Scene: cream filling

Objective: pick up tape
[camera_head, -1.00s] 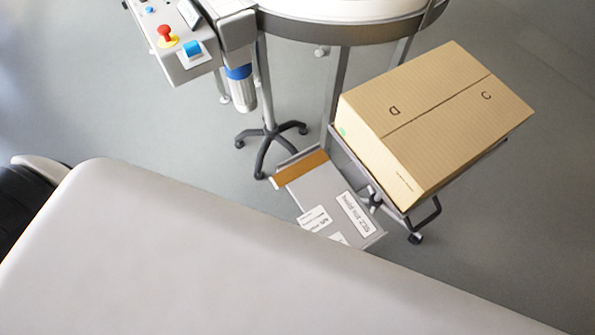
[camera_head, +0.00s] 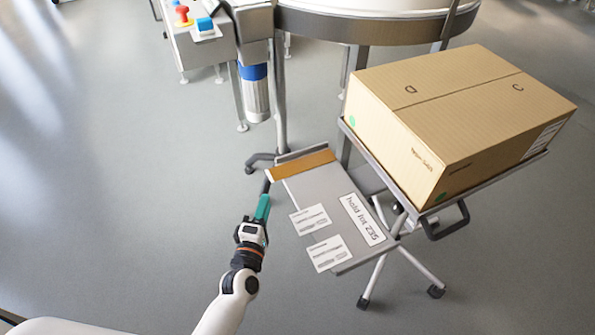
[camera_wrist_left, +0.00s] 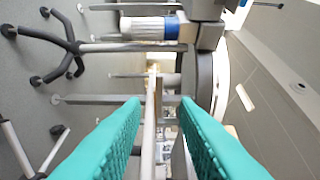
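A brown-orange strip (camera_head: 302,165), which looks like the tape, lies along the far edge of a grey board (camera_head: 293,190). My left gripper (camera_head: 265,197) is just left of the board, with its teal fingers pointing toward the strip's left end. In the left wrist view the two teal fingers (camera_wrist_left: 160,102) are spread apart with no object gripped between them. The board appears nearly edge-on there, with a brown edge (camera_wrist_left: 158,93) between and beyond the fingertips. Whether the fingers touch it cannot be told. My right gripper is not in view.
The board carries white labels, one reading "hold lot 235" (camera_head: 362,218). A large cardboard box (camera_head: 450,110) sits on a wheeled stand right of it. A round-topped machine (camera_head: 370,28) and a control panel (camera_head: 205,28) stand behind. The floor at left is clear.

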